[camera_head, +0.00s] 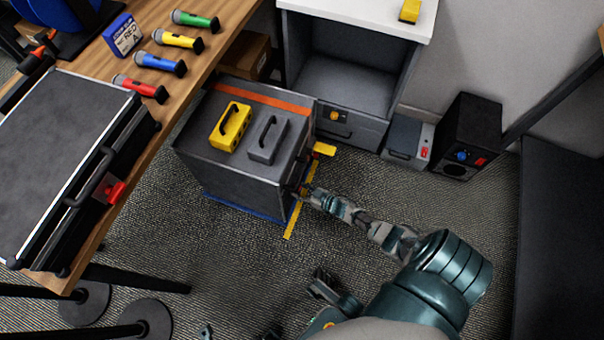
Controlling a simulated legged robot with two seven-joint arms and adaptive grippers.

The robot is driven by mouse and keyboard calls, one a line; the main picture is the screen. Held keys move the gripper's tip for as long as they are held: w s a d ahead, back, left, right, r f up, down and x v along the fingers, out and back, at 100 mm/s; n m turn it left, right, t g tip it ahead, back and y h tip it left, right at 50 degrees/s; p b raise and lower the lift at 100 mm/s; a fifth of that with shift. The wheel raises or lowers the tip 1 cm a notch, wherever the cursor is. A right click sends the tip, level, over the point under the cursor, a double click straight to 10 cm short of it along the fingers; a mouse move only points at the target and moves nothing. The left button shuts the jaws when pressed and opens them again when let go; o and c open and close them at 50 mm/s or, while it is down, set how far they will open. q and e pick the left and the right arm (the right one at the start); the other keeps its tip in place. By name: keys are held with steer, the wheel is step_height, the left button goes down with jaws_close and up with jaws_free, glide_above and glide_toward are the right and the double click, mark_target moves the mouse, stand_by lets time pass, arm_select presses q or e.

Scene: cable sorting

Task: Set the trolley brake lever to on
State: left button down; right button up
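The dark grey box-shaped trolley (215,165) stands on the carpet beside the wooden table. It has an orange stripe, a blue lower edge, and a yellow handle (231,127) and a grey handle (268,139) on top. A yellow lever-like part (324,149) sticks out from its right side; I cannot tell whether it is the brake lever. My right gripper (306,191) is at the trolley's right side, low down, close to or touching it. Its fingers are too small to read. Dark gripper-like parts, possibly my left gripper (324,286), show at the bottom, away from the trolley.
The wooden table (205,75) holds several coloured microphones and a large black case (60,150). A white-topped cabinet (350,75), a grey box (407,141) and a black speaker (468,137) stand behind. A yellow strip (292,222) lies on the floor. Carpet in front is clear.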

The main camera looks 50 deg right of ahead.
steer(key=v, duration=1.1)
steer(key=shift+s, duration=0.45)
